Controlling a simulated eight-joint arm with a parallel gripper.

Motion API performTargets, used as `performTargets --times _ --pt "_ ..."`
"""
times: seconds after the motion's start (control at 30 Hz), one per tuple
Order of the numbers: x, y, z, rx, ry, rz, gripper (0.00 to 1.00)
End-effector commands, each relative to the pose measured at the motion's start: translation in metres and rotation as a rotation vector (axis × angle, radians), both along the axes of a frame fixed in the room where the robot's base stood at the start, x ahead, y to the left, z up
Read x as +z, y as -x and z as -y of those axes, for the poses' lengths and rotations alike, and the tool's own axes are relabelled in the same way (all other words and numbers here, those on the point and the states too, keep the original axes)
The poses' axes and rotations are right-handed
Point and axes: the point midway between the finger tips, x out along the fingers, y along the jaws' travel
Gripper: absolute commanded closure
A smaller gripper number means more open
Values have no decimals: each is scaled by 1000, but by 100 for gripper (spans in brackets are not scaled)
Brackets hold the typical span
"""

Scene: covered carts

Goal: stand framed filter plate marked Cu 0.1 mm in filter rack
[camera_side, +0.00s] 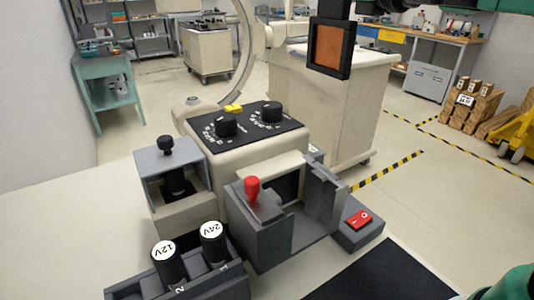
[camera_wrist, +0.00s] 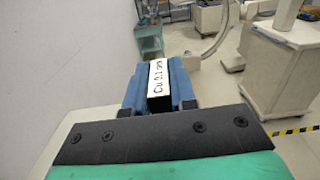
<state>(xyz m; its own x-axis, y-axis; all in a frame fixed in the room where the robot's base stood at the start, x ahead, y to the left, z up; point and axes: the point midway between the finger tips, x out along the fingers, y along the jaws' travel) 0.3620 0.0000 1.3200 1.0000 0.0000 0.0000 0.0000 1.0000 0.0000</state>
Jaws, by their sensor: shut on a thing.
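A framed filter plate (camera_side: 329,47), a copper-coloured square in a black frame, hangs upright in the air at the top of the side view. My gripper (camera_side: 334,9) is shut on its top edge. In the wrist view, the blue fingers (camera_wrist: 156,82) close on both sides of the plate's white label (camera_wrist: 157,78), whose lettering starts with Cu; the figure is blurred. A grey open-topped holder (camera_side: 262,237) with upright walls and a red knob stands below the plate, well apart from it. It may be the filter rack; I cannot tell for sure.
A beige control box with a black dial panel (camera_side: 245,127) stands behind the holder. A grey unit with a black knob (camera_side: 167,146) is left. A rack (camera_side: 222,288) holds 12V and 24V cylinders. A red switch (camera_side: 359,219) and black mat (camera_side: 385,275) lie right.

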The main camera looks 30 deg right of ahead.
Motion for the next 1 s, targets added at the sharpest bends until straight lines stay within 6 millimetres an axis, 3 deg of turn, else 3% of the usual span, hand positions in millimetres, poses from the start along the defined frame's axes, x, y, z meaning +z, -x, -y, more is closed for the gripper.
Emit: performTargets --times 0.1,0.3,0.67,0.83,1.0 --pt "30 0 0 0 0 0 100" --pt "70 0 0 1 0 0 100" --pt "71 -12 -71 519 0 -1 100" --pt "72 3 -107 873 0 0 100" --pt "70 31 -125 1214 0 0 100"
